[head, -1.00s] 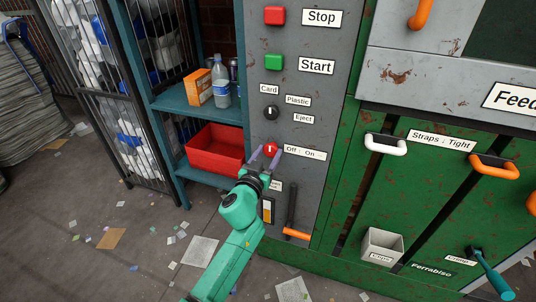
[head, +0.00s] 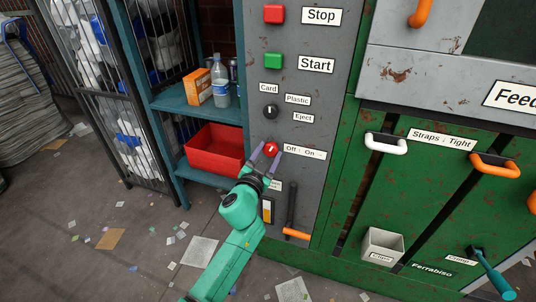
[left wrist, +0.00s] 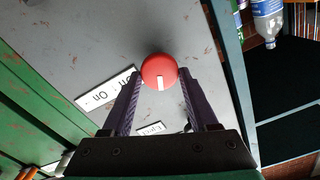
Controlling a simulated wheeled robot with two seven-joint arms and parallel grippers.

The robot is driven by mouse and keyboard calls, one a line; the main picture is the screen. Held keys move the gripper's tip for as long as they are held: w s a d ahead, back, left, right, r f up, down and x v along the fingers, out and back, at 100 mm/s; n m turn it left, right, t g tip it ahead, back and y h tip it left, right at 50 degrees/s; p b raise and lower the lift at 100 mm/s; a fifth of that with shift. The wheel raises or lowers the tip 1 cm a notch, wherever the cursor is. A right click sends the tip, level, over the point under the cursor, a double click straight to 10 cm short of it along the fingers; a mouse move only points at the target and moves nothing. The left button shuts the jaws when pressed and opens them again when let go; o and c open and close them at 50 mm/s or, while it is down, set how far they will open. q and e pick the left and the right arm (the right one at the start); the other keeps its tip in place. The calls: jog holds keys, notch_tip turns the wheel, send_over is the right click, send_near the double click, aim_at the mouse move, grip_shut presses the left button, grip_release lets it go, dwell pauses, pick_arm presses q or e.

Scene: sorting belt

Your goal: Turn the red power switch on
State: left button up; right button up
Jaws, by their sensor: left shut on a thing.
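The red power switch (head: 271,148) is a round knob with a white mark, on the grey panel beside the "Off - On" label (head: 304,151). In the head view its mark points roughly up. In the left wrist view the knob (left wrist: 159,70) sits between the tips of the two purple fingers, its mark pointing down in that picture. My left gripper (head: 268,152) reaches up from below and is shut on the knob, one finger at each side. The left wrist view also shows the gripper (left wrist: 161,78). My right gripper is not in view.
Above the switch are a black selector knob (head: 270,112), a green Start button (head: 274,62) and a red Stop button (head: 274,14). Below is a lever with an orange handle (head: 296,234). To the left, a blue shelf holds a red bin (head: 213,158).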

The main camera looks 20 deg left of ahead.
pick_arm(q)
jog(key=m, duration=0.6)
jog(key=shift+d+f, duration=0.1)
jog(key=shift+f, duration=0.05)
jog(key=m, duration=0.4)
jog(key=shift+b, duration=0.3)
jog(key=shift+f+m, duration=0.15)
jog(key=shift+m, duration=1.35)
jog(key=o, duration=1.4)
jog(key=shift+c, duration=0.2)
